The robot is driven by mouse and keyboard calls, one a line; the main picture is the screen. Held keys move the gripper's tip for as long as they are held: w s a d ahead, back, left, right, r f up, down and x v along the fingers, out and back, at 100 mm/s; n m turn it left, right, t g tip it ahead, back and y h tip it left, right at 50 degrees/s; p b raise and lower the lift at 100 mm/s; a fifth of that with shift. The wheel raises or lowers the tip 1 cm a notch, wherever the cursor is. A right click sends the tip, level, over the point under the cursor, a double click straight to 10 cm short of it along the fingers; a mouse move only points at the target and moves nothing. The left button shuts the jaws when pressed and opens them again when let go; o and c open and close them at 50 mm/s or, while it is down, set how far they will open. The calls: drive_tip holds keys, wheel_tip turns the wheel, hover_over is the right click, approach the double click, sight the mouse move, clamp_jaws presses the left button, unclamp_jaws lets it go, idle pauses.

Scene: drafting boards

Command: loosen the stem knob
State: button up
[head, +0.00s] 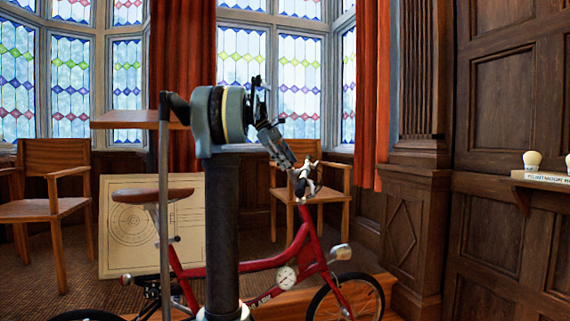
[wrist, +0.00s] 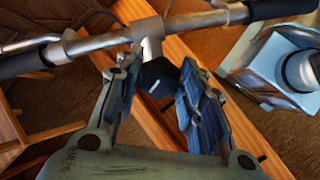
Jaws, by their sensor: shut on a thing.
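The stem knob (wrist: 157,79) is a dark, faceted knob on the silver handlebar stem (wrist: 149,32), seen in the wrist view. My gripper (wrist: 156,86) has its two ribbed fingers on either side of the knob and is shut on it. The fingers hide parts of its sides. In the head view, my gripper (head: 303,182) is at the top of the front of a red bicycle (head: 261,263). The knob cannot be made out there. The silver handlebar (wrist: 198,21) with dark grips crosses the top of the wrist view.
A pale box-like thing with a round metal part (wrist: 262,66) is right of my fingers in the wrist view. Wooden chairs (head: 53,205) and a drawing board (head: 190,228) stand behind the bicycle. A wall shelf (head: 545,181) is at the right.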

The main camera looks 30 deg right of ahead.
drive_tip(key=o, duration=1.1)
drive_tip(key=shift+w, duration=0.1)
drive_tip(key=shift+c, duration=0.2)
drive_tip(key=v, duration=1.2)
drive_tip(key=shift+f, duration=0.1)
drive_tip(key=s+a+f+m+t+y, duration=0.1)
drive_tip(key=s+a+f, duration=0.3)
drive_tip(key=a+f, duration=0.3)
drive_tip(key=s+a+f+t, duration=0.2)
drive_tip(key=s+a+f, duration=0.1)
drive_tip(key=a+f, duration=0.35)
drive_tip(key=s+a+f+m+t+y, duration=0.1)
drive_tip(key=s+a+f, duration=0.3)
drive_tip(key=a+f, duration=0.3)
drive_tip(key=s+a+f+t+y, duration=0.1)
drive_tip(key=s+a+f, duration=0.3)
drive_tip(key=f, duration=0.6)
drive_tip(key=s+a+f+m+t+y, duration=0.1)
drive_tip(key=s+a+f, duration=0.4)
drive_tip(key=f, duration=0.6)
drive_tip(key=s+a+f+m+t+y, duration=0.1)
drive_tip(key=s+a+f, duration=0.4)
drive_tip(key=s+f, duration=0.3)
wheel_tip(320, 180, down, 2)
drive_tip(key=shift+s+f, duration=0.15)
drive_tip(key=shift+f, duration=0.1)
